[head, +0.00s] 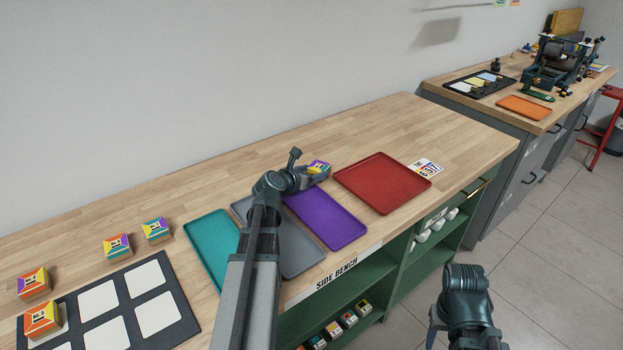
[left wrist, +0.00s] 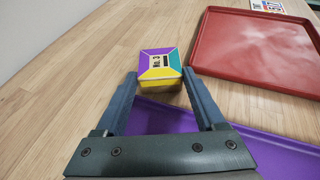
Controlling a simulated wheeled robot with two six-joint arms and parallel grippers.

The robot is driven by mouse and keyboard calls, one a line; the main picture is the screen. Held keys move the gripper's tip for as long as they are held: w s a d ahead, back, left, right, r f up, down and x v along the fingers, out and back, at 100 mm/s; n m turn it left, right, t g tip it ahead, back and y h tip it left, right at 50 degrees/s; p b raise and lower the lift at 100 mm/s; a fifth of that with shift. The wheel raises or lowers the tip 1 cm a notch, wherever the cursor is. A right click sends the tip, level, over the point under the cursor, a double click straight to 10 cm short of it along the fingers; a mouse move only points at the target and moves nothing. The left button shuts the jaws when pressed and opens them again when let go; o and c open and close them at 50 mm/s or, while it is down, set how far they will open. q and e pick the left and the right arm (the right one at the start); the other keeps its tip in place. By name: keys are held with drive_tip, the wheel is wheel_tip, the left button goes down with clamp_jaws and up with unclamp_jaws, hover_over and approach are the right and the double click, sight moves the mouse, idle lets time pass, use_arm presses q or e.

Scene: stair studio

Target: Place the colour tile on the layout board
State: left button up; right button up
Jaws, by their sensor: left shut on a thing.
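My left gripper (head: 314,172) is shut on a colour tile (left wrist: 161,66), a small block with a purple, yellow and teal top. The tile (head: 319,166) also shows in the head view, over the bench by the far edge of the purple tray. In the left wrist view the fingertips (left wrist: 160,80) are on either side of it. The layout board (head: 184,319), dark with white squares, lies at the lower left of the head view, well away from the gripper. A red, orange and yellow tile (head: 42,320) stands on its left part. My right arm shows at the lower right; its jaws do not show.
Three more tiles stand behind the board (head: 33,282), (head: 117,247), (head: 155,230). Teal (head: 206,244), grey (head: 303,256), purple (head: 333,222) and red (head: 383,181) trays lie in a row. A printed card (head: 425,168) lies right of them. The bench's back strip is clear.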

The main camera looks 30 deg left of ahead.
use_arm(q)
drive_tip(key=shift+f, duration=0.15)
drive_tip(key=o, duration=1.4)
drive_tip(key=shift+c, duration=0.2)
